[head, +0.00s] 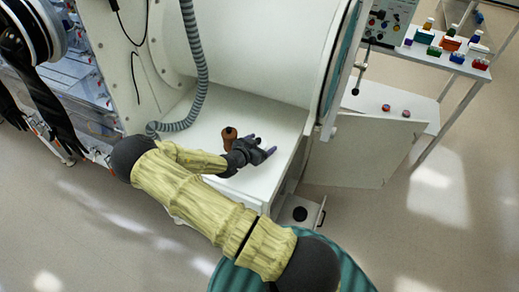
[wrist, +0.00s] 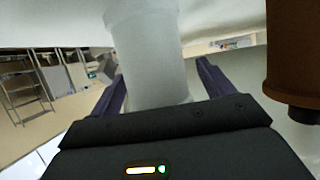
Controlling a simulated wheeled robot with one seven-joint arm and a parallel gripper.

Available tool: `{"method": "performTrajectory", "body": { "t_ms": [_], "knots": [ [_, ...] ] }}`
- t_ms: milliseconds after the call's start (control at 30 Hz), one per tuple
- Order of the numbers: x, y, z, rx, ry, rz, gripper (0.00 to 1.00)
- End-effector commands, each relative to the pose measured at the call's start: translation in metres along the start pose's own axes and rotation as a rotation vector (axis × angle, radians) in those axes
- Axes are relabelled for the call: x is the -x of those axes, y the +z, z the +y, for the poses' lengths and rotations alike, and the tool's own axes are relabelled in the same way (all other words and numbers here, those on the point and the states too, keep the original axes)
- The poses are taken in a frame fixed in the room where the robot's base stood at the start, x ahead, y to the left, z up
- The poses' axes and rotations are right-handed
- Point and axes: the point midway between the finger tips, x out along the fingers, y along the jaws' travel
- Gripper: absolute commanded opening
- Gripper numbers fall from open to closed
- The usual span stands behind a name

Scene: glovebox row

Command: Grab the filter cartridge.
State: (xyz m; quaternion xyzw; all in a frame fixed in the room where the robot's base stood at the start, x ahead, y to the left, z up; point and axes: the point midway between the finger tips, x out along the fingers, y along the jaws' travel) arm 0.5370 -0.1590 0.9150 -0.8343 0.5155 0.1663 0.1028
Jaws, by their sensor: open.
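A white, cloudy cylinder (wrist: 150,60), which looks like the filter cartridge, stands between the two purple fingers of my gripper (wrist: 162,70) in the wrist view. The fingers are apart, one on each side of it, and I see no clear grip on it. Its far end is cut off by the frame's top edge. In the head view my gripper (head: 263,145) is low over the white ledge (head: 275,118), fingers spread. I cannot make out the cylinder there against the white surface.
A grey ribbed hose (head: 196,70) hangs at left. A side table (head: 415,55) holds several small coloured items.

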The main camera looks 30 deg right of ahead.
Motion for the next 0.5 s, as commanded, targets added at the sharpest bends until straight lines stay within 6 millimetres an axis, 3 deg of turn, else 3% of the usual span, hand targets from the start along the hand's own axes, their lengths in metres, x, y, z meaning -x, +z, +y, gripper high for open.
{"method": "performTrajectory", "body": {
  "t_ms": [300,500],
  "knots": [
    [-0.0028,-0.0013,0.0032,-0.003,0.008,0.0,0.79],
    [-0.0037,-0.0017,0.0042,-0.004,0.01,0.0,0.4]
  ]
}}
